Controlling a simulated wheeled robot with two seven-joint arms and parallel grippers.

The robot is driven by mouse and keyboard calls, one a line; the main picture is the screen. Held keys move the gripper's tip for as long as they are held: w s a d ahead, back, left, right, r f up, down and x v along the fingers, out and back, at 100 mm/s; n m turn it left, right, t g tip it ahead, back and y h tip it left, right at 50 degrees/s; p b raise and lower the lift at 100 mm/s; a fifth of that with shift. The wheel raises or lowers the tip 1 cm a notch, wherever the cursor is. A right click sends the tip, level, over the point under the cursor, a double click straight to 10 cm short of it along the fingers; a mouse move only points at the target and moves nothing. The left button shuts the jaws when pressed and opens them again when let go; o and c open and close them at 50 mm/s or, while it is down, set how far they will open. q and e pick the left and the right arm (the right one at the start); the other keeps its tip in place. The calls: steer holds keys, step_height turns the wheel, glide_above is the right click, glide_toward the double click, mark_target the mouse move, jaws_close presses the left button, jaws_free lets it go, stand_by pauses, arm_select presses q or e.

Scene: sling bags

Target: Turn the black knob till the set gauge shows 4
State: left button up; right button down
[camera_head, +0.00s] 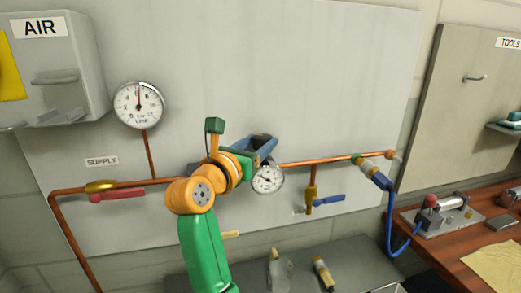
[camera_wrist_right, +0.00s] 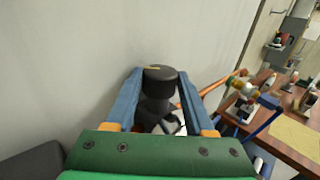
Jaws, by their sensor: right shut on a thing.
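The black knob (camera_wrist_right: 160,80) stands between the blue fingers of my right gripper (camera_wrist_right: 160,92) in the right wrist view. A short orange mark shows on its top. In the head view my right gripper (camera_head: 262,146) is shut on the knob, which is mostly hidden by the fingers. The small round set gauge (camera_head: 267,180) sits just below the gripper on the copper pipe. Its dark needle points toward the upper left, but its numbers are too small to read. My left gripper is not in view.
A larger line gauge (camera_head: 139,106) hangs at the left, needle almost straight up. A red lever (camera_head: 117,195) and a blue lever (camera_head: 328,199) sit on the pipework. A blue hose (camera_head: 389,225) runs to a wooden bench (camera_head: 450,248) at the right.

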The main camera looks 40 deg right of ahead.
steer(key=shift+m+g, duration=0.3)
steer(key=shift+g, duration=0.2)
steer(key=shift+c, duration=1.8)
jaws_free()
steer(key=shift+o, duration=0.5)
steer(key=shift+s+r, duration=0.1)
steer(key=shift+s, duration=0.05)
